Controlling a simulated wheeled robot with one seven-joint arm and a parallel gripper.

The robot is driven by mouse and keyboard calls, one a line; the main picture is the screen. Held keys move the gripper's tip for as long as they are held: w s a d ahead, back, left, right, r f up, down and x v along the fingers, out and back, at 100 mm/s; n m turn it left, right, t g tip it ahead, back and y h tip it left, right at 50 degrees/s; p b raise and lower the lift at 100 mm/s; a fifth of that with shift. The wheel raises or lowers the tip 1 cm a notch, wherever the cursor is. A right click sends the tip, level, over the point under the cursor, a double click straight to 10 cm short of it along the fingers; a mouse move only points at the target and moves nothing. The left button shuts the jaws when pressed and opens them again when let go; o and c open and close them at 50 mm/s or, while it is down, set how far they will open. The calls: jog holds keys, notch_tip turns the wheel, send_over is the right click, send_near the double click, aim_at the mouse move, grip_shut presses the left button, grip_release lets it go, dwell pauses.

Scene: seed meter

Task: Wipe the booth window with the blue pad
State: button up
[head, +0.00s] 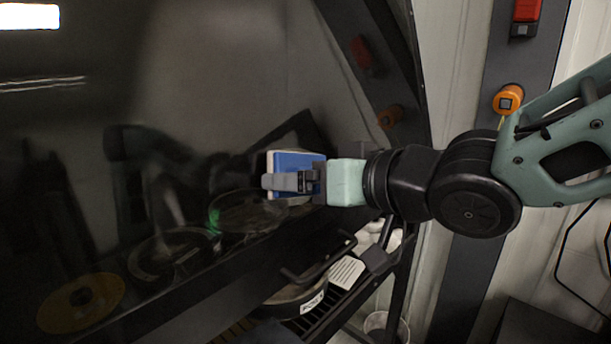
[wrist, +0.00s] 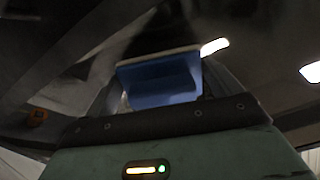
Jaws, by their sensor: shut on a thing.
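The booth window (head: 215,75) is a large dark, glossy pane that fills the left of the head view and mirrors the arm. My gripper (head: 290,181) is shut on the blue pad (head: 302,160), a blue block with a pale layer on its window-facing side. The pad is held close to the pane's lower right part; I cannot tell whether it touches. In the wrist view the blue pad (wrist: 160,80) sits between the fingers, with its pale edge along the top and the dark pane (wrist: 60,65) beyond.
A dark frame post (head: 405,60) borders the window on the right. An orange knob (head: 508,99) and a red device (head: 526,12) are on a post at right.

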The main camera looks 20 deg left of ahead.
jog(key=shift+p+v, duration=1)
jog(key=shift+v, duration=1.25)
jog(key=shift+d, duration=0.1)
jog(key=p+v, duration=0.1)
jog(key=v, duration=0.2)
jog(key=shift+p, duration=0.4)
jog(key=shift+w, duration=0.1)
